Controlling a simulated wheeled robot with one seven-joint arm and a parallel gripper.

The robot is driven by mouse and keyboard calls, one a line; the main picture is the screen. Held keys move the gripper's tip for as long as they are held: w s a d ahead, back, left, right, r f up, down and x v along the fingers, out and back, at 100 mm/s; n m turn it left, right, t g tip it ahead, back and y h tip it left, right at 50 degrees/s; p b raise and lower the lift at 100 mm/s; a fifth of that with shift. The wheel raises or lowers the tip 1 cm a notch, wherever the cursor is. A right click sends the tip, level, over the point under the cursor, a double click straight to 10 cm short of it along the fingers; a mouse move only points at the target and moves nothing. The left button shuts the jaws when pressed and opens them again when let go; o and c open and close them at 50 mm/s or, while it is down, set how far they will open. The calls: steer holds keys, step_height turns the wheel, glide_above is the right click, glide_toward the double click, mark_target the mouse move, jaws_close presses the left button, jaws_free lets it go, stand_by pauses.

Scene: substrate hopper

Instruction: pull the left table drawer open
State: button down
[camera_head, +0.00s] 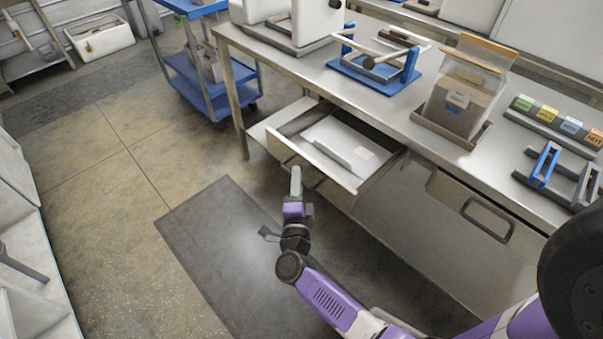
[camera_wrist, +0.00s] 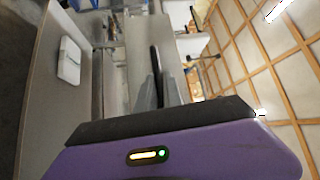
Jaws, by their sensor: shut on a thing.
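The left table drawer (camera_head: 312,162) stands pulled out from under the steel table (camera_head: 400,125), with a pale flat item (camera_head: 340,145) inside. The drawer's handle (camera_head: 319,184) is on its front face, partly hidden by my gripper. My gripper (camera_head: 296,176) is at the drawer front and shut on the handle. In the wrist view my gripper's fingers (camera_wrist: 160,95) close around a dark bar, and a white item (camera_wrist: 69,60) shows at the left. The exact contact is small in the head view.
A second drawer (camera_head: 487,220) to the right is shut. A blue cart (camera_head: 205,85) stands beyond the table's left end. A blue stand (camera_head: 375,75) and a clear bin (camera_head: 463,95) are on the tabletop. The floor in front is clear, with a dark mat (camera_head: 220,235).

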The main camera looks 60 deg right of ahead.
steer(key=c, duration=1.8)
jaws_free()
steer(key=shift+b+v, duration=0.4)
steer(key=shift+v, duration=3.55)
steer(key=shift+w+f, duration=0.1)
